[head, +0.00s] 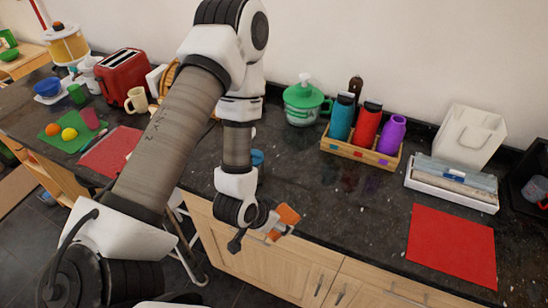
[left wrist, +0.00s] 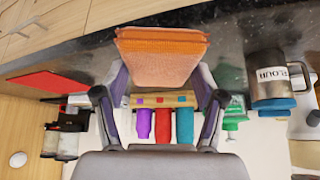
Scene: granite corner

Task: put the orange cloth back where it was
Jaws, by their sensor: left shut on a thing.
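The orange cloth (head: 288,214) is a small folded pad. My left gripper (head: 272,224) is shut on it and holds it out in front of the counter's front edge, near the cabinet fronts. In the left wrist view the cloth (left wrist: 160,57) sits between the two fingertips (left wrist: 160,75), with its broad face toward the camera. That view looks upside down. My right gripper is in neither view.
The dark granite counter (head: 330,210) has bare room in the middle. A wooden box (head: 350,152) of bottles stands behind, a green-lidded jar (head: 305,102) beside it. At right are a white tray (head: 450,197) of folded cloths and a red mat (head: 452,245).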

